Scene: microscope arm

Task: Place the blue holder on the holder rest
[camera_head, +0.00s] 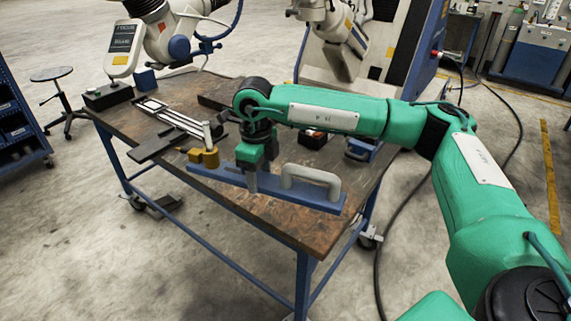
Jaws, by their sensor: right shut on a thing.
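A long blue bar with a grey arched handle, which looks like the blue holder (297,193), lies along or just above the front of the worktable. My right gripper (252,181) points down and is shut on the bar left of the handle. Whether the bar touches the tabletop cannot be told. A yellow block (204,158) with a light upright post sits by the bar's left end. A pale metal rail frame (172,117) lies behind it; which part is the holder rest is not clear. My left gripper is not in view.
The brown worktable (280,225) has blue legs. A black box (107,96) and a small blue block (145,80) stand at its back left. A dark plate (152,148) lies at the left edge. Large white machines stand behind. The front right tabletop is bare.

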